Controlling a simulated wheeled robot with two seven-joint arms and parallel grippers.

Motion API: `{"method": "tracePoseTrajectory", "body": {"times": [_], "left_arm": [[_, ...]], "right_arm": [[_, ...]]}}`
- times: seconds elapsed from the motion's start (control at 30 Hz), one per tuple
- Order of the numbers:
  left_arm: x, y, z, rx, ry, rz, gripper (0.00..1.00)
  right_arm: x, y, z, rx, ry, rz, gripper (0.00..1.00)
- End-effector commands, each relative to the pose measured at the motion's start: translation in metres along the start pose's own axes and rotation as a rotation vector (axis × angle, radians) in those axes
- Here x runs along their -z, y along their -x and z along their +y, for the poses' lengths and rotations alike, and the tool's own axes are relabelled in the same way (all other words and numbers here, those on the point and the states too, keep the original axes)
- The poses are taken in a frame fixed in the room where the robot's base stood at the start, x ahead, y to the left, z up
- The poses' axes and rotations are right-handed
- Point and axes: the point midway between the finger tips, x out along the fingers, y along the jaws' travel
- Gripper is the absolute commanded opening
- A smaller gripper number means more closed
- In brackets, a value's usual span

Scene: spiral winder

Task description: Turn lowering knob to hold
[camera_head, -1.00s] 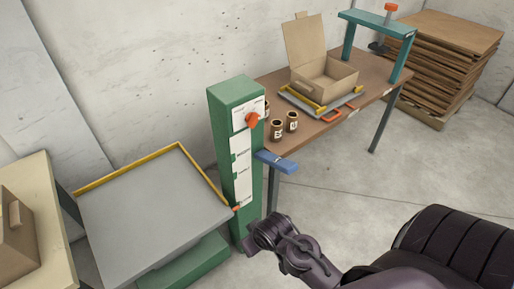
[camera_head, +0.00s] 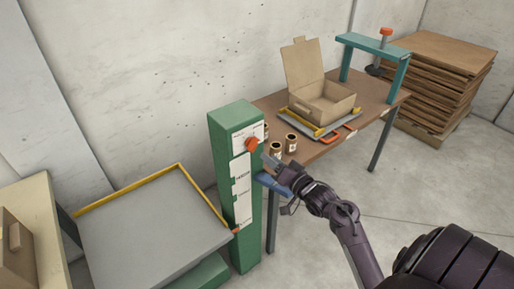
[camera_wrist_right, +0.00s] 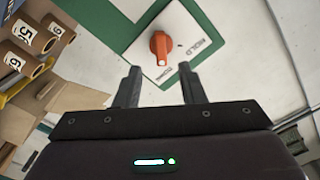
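The orange lowering knob (camera_head: 251,143) sits on the white plate near the top of the green column (camera_head: 234,118). In the right wrist view the knob (camera_wrist_right: 160,45) has a white mark at its lower end. The word HOLD (camera_wrist_right: 203,47) is printed on the plate to its right, and a smaller word, hard to read, is below the knob. My right gripper (camera_head: 268,161) is just right of and below the knob. In the wrist view its two fingers (camera_wrist_right: 158,72) stand apart below the knob, with nothing between them. My left gripper is not in view.
A blue pad (camera_head: 272,186) juts out near my gripper. A grey platform (camera_head: 150,236) with yellow edges stands left of the column.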

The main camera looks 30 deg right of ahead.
Motion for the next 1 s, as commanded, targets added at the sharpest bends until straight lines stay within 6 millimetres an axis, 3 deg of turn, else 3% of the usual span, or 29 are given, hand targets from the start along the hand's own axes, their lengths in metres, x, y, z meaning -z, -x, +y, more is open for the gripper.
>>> {"method": "tracePoseTrajectory", "body": {"times": [0.5, 0.87, 1.0], "left_arm": [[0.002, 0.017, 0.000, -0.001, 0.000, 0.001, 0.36], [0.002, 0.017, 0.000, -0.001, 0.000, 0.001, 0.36], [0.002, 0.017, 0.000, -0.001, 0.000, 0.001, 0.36]], "right_arm": [[0.002, -0.070, -0.001, 0.002, 0.000, 0.003, 0.36], [0.000, -0.075, -0.001, 0.001, 0.001, 0.001, 0.36], [0.000, -0.075, -0.001, 0.001, 0.001, 0.001, 0.18]]}}
